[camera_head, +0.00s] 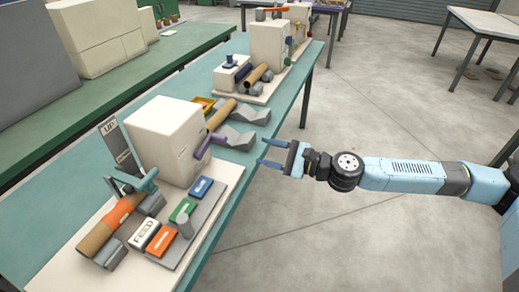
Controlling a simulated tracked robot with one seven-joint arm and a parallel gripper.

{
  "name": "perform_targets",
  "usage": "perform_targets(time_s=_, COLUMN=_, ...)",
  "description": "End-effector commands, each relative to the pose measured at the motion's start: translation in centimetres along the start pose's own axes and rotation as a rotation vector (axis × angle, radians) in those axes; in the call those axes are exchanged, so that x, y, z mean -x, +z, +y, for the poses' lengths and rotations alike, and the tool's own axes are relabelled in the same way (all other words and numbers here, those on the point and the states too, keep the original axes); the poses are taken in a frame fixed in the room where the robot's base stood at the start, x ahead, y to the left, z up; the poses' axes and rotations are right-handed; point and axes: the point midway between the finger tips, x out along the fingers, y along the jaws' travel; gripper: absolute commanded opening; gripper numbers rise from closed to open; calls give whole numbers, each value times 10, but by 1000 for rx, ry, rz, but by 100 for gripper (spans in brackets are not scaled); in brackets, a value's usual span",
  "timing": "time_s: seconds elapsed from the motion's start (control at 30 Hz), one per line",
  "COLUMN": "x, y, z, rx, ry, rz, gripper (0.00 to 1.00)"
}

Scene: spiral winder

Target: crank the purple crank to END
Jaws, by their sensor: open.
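The purple crank (203,145) sits on the right side of the white box-shaped winder housing (166,138). Its arm slants up to the right and ends in a purple handle (218,138). My gripper (264,151) is open and empty, past the table's right edge. Its two blue fingers point left toward the crank, with a clear gap between them and the handle. I cannot make out an END mark at this size.
On the teal table (55,215), a pale base plate carries a FEED block (145,233), coloured buttons, a brown tube (105,228) and a tall labelled plate (120,148). Grey wedge blocks (237,139) lie behind the crank. A second machine (269,45) stands farther back. The floor right of the table is open.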

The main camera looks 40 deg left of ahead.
Motion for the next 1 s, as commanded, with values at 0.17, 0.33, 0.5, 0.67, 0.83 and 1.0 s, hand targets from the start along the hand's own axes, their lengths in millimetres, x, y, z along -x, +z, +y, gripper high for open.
perform_targets(time_s=0.17, x=4, y=0, z=0, rx=0, ry=1, rz=-1, gripper=51)
perform_targets(time_s=0.33, x=3, y=0, z=0, rx=0, ry=0, rz=0, gripper=51)
perform_targets(time_s=0.5, x=3, y=0, z=0, rx=45, ry=0, rz=0, gripper=51)
perform_targets(time_s=0.67, x=2, y=-2, z=0, rx=273, ry=0, rz=2, gripper=51)
perform_targets(time_s=0.83, x=0, y=-4, z=0, rx=642, ry=-1, rz=4, gripper=51)
perform_targets(time_s=1.0, x=-2, y=-6, z=0, rx=1014, ry=-1, rz=5, gripper=51)
